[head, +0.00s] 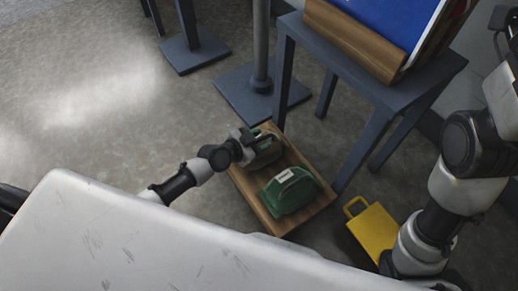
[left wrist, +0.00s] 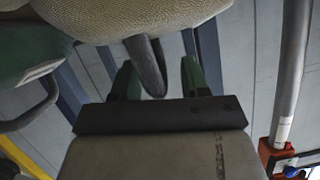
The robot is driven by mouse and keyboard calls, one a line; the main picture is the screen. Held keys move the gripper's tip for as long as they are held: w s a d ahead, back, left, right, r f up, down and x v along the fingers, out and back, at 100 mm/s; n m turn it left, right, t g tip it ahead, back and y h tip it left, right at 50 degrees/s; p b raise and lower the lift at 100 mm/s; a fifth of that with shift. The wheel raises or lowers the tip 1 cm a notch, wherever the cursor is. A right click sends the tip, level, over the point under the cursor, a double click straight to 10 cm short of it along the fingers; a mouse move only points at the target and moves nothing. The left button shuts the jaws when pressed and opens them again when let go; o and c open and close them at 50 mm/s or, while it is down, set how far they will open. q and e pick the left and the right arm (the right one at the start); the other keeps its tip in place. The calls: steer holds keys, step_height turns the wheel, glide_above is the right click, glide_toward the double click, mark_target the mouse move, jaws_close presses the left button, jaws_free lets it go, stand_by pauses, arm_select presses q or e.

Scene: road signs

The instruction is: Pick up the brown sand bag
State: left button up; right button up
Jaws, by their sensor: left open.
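The brown sand bag (head: 265,152) sits at the far end of a wooden tray (head: 249,195) on the floor, partly hidden by my left gripper (head: 252,138). In the left wrist view its beige cloth (left wrist: 130,22) fills the top, and its dark handle loop (left wrist: 148,68) hangs between the two fingers of my left gripper (left wrist: 160,72). The fingers are open, with a gap on each side of the handle. A green sand bag (head: 290,192) with a handle lies beside the brown one on the tray. My right arm shows at the right, but its gripper does not.
A blue-grey table (head: 405,92) with a wooden holder (head: 350,40) of signs stands just right of the tray. A post on a square base (head: 245,95) stands behind it. The floor at left is clear.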

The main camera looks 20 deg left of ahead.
arm_select(q)
jaws_close()
stand_by(1.3)
steer(key=shift+r, duration=0.15)
